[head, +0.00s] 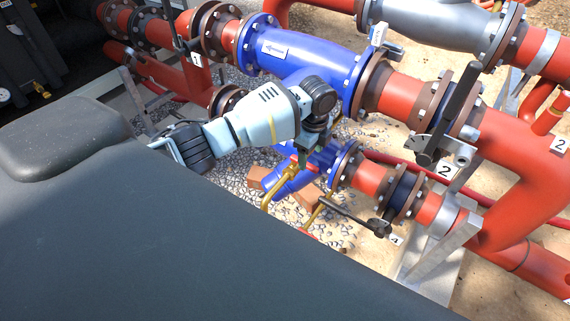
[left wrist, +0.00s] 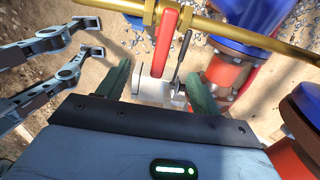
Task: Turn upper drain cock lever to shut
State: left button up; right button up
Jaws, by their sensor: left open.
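My left gripper (head: 303,158) is over a small cock on brass pipework (head: 268,190), beside the lower blue fitting. In the left wrist view its two green fingers (left wrist: 158,88) are apart. A red lever (left wrist: 166,42) stands between them in the picture, above a pale grey block (left wrist: 158,90). I see no clear contact between the fingers and the lever. A thin dark handle (left wrist: 183,57) is right of the lever. The brass pipe (left wrist: 225,28) crosses behind. My right gripper (left wrist: 96,38) shows at the left, its two grey fingers apart and empty.
A big blue pipe body (head: 310,58) and red pipes are close above the left gripper. A dark lever tagged 2 (head: 455,108) and a lower dark lever (head: 350,213) are to the right. Gravel and sandy ground (head: 225,170) lie below.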

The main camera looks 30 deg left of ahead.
pick_arm(q)
jog(key=shift+s+r, duration=0.1)
jog(key=shift+r, duration=1.45)
pick_arm(e)
jog(key=shift+s+f, duration=0.1)
jog(key=shift+f, duration=0.05)
pick_arm(q)
notch_tip(320, 180, up, 2)
notch_tip(320, 180, up, 4)
jog(key=r, duration=0.1)
send_over(310, 165)
jog(key=shift+a+r, duration=0.1)
jog(key=shift+r, duration=0.3)
pick_arm(e)
jog(key=shift+s+d+f+g, duration=0.15)
jog(key=shift+s+d+f, duration=0.05)
jog(key=shift+s+f, duration=0.25)
jog(key=shift+s+d+f+g, duration=0.2)
jog(key=shift+s+f, duration=0.15)
jog(key=shift+f, duration=0.2)
